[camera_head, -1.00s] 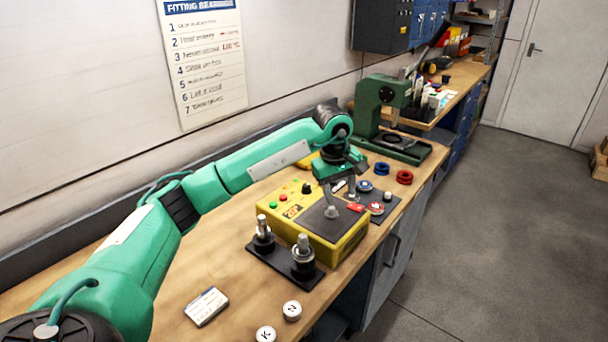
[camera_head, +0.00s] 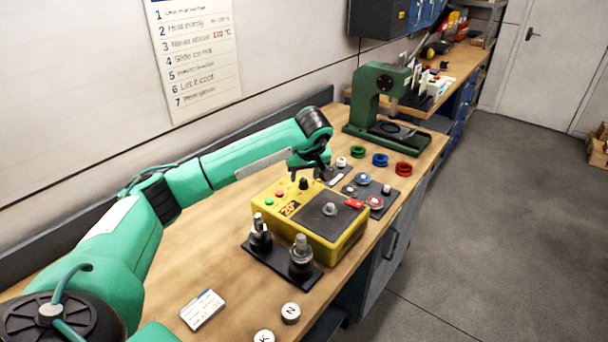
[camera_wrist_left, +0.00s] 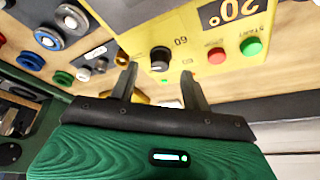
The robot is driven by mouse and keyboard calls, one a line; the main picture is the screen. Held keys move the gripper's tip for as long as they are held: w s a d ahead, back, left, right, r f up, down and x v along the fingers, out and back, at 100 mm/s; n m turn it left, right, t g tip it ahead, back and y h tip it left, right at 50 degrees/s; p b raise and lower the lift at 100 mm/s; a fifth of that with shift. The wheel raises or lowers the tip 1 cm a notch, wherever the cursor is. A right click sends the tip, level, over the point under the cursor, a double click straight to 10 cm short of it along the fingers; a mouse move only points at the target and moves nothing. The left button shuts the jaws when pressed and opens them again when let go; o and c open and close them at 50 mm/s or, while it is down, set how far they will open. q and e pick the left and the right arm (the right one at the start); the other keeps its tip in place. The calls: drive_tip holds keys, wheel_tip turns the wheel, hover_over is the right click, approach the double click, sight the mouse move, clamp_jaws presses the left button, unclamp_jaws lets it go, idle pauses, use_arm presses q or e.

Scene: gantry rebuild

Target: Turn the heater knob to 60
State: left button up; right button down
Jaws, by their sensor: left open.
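The yellow heater (camera_head: 322,243) stands on the bench, with a dark plate, red and green buttons and a display reading 20°. Its black knob (camera_head: 303,184) is on the top face and also shows in the left wrist view (camera_wrist_left: 160,58), with a light pointer mark and printed numbers around it. My left gripper (camera_head: 309,171) is open and empty at the knob. In the left wrist view its fingertips (camera_wrist_left: 158,78) lie to either side of the knob, apart from it. My right gripper is out of view.
A black stand with two posts (camera_head: 282,264) is in front of the heater. Green, blue and red rings (camera_head: 380,160) lie behind it, near a green press (camera_head: 366,105). A white card (camera_head: 202,309) and two round caps (camera_head: 290,312) lie on the front bench.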

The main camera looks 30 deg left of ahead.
sight(303, 183)
use_arm(q)
drive_tip(key=shift+x, duration=1.2)
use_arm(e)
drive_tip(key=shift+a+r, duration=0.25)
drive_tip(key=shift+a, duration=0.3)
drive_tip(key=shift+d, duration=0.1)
use_arm(q)
drive_tip(key=shift+c, duration=1.1)
drive_tip(key=c, duration=0.8)
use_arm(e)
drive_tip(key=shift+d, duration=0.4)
